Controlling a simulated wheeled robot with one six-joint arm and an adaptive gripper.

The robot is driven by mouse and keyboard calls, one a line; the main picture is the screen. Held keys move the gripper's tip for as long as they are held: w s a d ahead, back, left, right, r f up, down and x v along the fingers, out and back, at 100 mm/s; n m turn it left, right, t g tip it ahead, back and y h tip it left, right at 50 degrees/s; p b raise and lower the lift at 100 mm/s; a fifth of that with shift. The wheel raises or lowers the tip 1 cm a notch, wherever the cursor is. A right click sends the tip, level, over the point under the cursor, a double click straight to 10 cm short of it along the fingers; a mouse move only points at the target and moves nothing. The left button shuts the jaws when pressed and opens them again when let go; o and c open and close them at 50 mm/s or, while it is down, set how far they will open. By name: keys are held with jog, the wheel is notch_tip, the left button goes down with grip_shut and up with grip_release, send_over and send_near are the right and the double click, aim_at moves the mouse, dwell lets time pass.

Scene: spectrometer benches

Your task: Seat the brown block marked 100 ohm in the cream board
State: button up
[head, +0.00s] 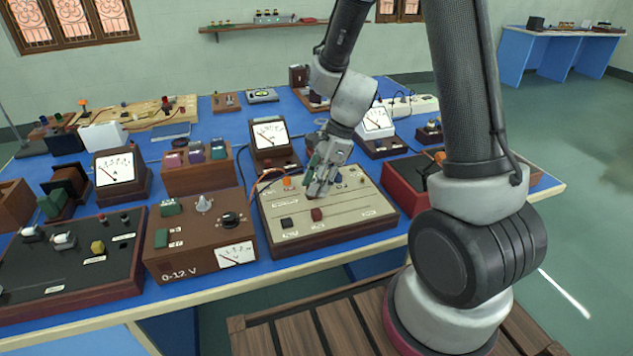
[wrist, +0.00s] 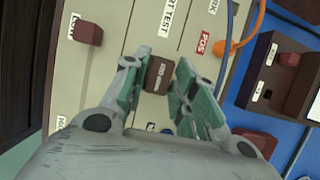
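The brown block (wrist: 159,75) with small pale marking, too small to read surely, sits between my fingertips in the wrist view. My gripper (wrist: 162,62) has green-padded fingers close against both its sides and appears shut on it. In the head view my gripper (head: 318,186) is low over the upper middle of the cream board (head: 345,232), and the block is mostly hidden there. I cannot tell whether the block touches the board.
A dark switch (head: 287,223) is on the board's front left. The brown 0-12 V supply (head: 200,240) stands left, a red-sided box (head: 405,180) right, and a meter (head: 271,138) behind. An orange plug and wires (wrist: 235,44) lie near the board's red POS label (wrist: 204,43).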

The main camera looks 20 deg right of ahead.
jog(key=shift+o, duration=1.3)
jog(key=v, duration=1.2)
